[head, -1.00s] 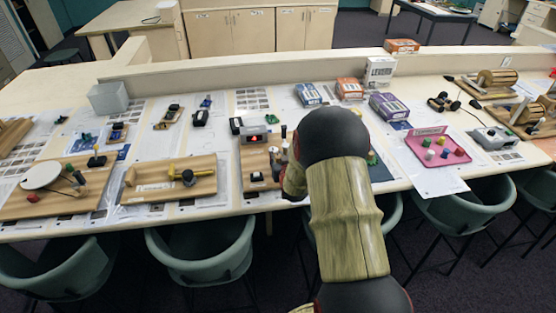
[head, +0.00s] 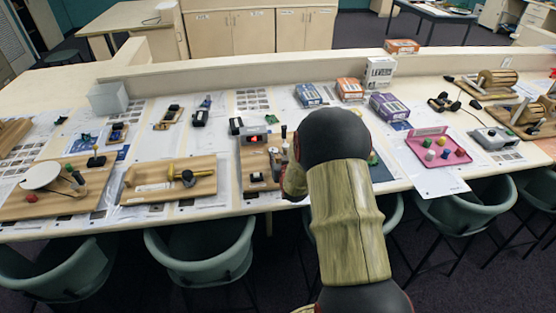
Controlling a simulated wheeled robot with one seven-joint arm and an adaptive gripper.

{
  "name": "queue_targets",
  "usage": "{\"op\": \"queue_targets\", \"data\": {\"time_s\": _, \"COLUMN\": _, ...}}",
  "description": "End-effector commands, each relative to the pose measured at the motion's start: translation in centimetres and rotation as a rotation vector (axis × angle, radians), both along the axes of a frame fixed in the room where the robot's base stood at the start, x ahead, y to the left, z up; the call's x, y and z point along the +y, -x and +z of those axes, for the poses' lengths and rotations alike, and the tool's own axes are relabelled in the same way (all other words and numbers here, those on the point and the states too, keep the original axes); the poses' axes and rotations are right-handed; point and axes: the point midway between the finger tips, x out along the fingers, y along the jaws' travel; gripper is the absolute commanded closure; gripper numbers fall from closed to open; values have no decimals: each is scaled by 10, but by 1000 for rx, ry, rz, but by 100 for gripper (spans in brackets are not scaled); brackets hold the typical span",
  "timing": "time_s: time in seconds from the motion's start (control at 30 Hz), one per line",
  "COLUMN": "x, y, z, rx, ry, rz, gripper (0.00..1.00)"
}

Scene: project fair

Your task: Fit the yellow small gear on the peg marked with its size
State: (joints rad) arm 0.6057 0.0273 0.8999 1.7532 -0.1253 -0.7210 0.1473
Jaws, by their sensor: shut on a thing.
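My arm reaches over the near edge of the long table, and its wrist end (head: 293,181) is beside a wooden board with a grey box and a red light (head: 254,139). My gripper itself is hidden behind my arm, so its fingers and anything in them do not show. I cannot make out the yellow small gear or the size-marked peg. Small dark and light upright parts (head: 283,132) stand close to the wrist, too small to identify. Part of a green item (head: 376,168) shows just right of my arm.
Left of my arm are a wooden board with a yellow rod (head: 200,163) and a board with a white disc (head: 40,176). To the right are a pink tray with coloured blocks (head: 427,160) and several boxes (head: 389,106). Green chairs (head: 205,250) line the near edge.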

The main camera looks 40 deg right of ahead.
Motion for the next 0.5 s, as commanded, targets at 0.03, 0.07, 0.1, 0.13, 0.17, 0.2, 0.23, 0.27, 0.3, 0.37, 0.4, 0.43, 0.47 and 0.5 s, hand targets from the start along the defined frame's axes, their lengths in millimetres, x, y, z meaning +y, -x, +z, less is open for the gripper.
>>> {"op": "queue_targets", "data": {"time_s": 0.03, "x": 0, "y": 0, "z": 0, "rx": 0, "ry": 0, "rz": 0, "gripper": 94}}
{"op": "queue_targets", "data": {"time_s": 0.07, "x": 0, "y": 0, "z": 0, "rx": -1, "ry": 1, "rz": 0, "gripper": 94}}
{"op": "queue_targets", "data": {"time_s": 0.1, "x": 0, "y": 0, "z": 0, "rx": 0, "ry": 0, "rz": 0, "gripper": 94}}
{"op": "queue_targets", "data": {"time_s": 0.13, "x": 0, "y": 0, "z": 0, "rx": 0, "ry": 0, "rz": 0, "gripper": 94}}
{"op": "queue_targets", "data": {"time_s": 0.17, "x": 0, "y": 0, "z": 0, "rx": 0, "ry": 0, "rz": 0, "gripper": 94}}
{"op": "queue_targets", "data": {"time_s": 0.2, "x": 0, "y": 0, "z": -1, "rx": 0, "ry": 0, "rz": 0, "gripper": 94}}
{"op": "queue_targets", "data": {"time_s": 0.23, "x": 0, "y": 0, "z": -1, "rx": 0, "ry": 0, "rz": 0, "gripper": 94}}
{"op": "queue_targets", "data": {"time_s": 0.27, "x": 0, "y": 0, "z": -2, "rx": 0, "ry": 0, "rz": 0, "gripper": 94}}
{"op": "queue_targets", "data": {"time_s": 0.3, "x": 0, "y": 0, "z": -2, "rx": 0, "ry": 0, "rz": 0, "gripper": 94}}
{"op": "queue_targets", "data": {"time_s": 0.37, "x": 0, "y": 0, "z": -4, "rx": 0, "ry": 0, "rz": 0, "gripper": 94}}
{"op": "queue_targets", "data": {"time_s": 0.4, "x": 0, "y": 0, "z": -4, "rx": 0, "ry": 0, "rz": 0, "gripper": 94}}
{"op": "queue_targets", "data": {"time_s": 0.43, "x": 0, "y": 0, "z": -5, "rx": 0, "ry": 0, "rz": 0, "gripper": 94}}
{"op": "queue_targets", "data": {"time_s": 0.47, "x": 0, "y": 0, "z": -5, "rx": 0, "ry": 0, "rz": 0, "gripper": 94}}
{"op": "queue_targets", "data": {"time_s": 0.5, "x": 0, "y": 0, "z": -6, "rx": 0, "ry": 0, "rz": 0, "gripper": 94}}
